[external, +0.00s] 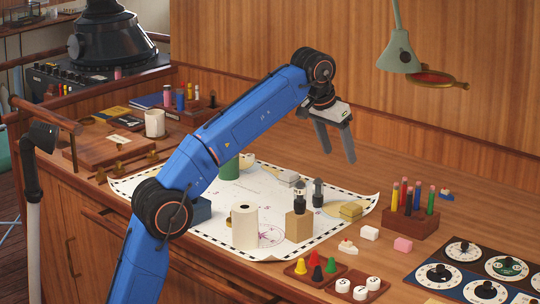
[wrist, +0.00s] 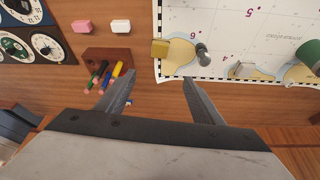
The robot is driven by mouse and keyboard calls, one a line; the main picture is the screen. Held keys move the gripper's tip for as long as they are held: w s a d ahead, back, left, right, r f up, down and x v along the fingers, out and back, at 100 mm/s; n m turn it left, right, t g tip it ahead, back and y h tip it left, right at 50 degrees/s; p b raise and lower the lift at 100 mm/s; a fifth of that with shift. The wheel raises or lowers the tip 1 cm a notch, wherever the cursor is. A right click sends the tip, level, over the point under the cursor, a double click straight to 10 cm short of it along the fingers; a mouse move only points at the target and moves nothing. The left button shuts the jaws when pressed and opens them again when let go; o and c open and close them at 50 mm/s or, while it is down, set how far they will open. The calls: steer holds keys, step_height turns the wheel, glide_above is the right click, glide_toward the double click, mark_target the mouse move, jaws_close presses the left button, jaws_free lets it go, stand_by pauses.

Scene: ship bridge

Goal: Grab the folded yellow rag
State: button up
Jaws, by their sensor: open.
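The folded yellow rag (external: 351,210) is a small mustard-yellow stack at the right corner of the white chart (external: 215,243). In the wrist view the rag (wrist: 160,49) lies at the chart's corner, a little beyond the gap between my fingertips. My gripper (external: 339,156) is open and empty, pointing down, well above the tabletop near the back wall. In the wrist view the fingers of my gripper (wrist: 159,76) are wide apart and nothing is between them.
Close to the rag are a dark chess-like piece (external: 318,192) and a wooden marker holder (external: 411,222). A pink block (external: 403,245) and a white block (external: 369,233) lie in front. A paper roll (external: 245,227) stands on the chart. A green lamp (external: 399,54) hangs above right.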

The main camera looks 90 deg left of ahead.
mark_target(351, 206)
steer(key=x, duration=1.3)
steer(key=d+x, duration=0.1)
steer(key=x, duration=0.6)
steer(key=shift+s+f, duration=0.25)
steer(key=shift+f, duration=0.05)
steer(key=c, duration=1.1)
